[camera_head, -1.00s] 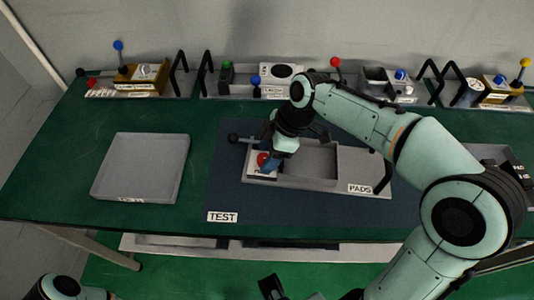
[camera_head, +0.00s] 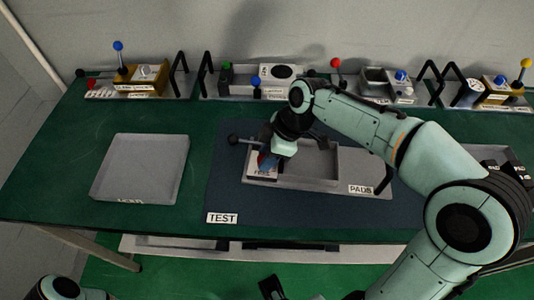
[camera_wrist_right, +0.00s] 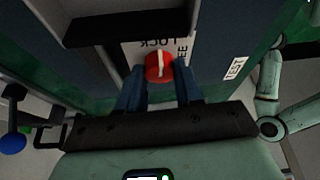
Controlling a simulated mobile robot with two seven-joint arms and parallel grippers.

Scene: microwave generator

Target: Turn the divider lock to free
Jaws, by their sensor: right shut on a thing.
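The divider lock is a round red knob with a white stripe, seen in the right wrist view (camera_wrist_right: 158,68). It sits on a pale plate with an upside-down LOCK label (camera_wrist_right: 157,42) and a partly hidden FREE label (camera_wrist_right: 183,50). The stripe runs up the picture toward the LOCK lettering. My right gripper (camera_wrist_right: 158,82) is shut on the knob, one blue finger on each side. In the head view, my right gripper (camera_head: 266,162) covers the knob at the left end of the grey PADS tray (camera_head: 350,180). A dark part (camera_head: 271,288) at the bottom edge may be my left gripper; its jaws are unclear.
An empty grey tray (camera_head: 140,165) stands left of the dark TEST mat (camera_head: 222,205). A black ball-ended lever (camera_head: 235,139) juts from the PADS tray's left side. Several fixtures with levers and black handles line the back edge.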

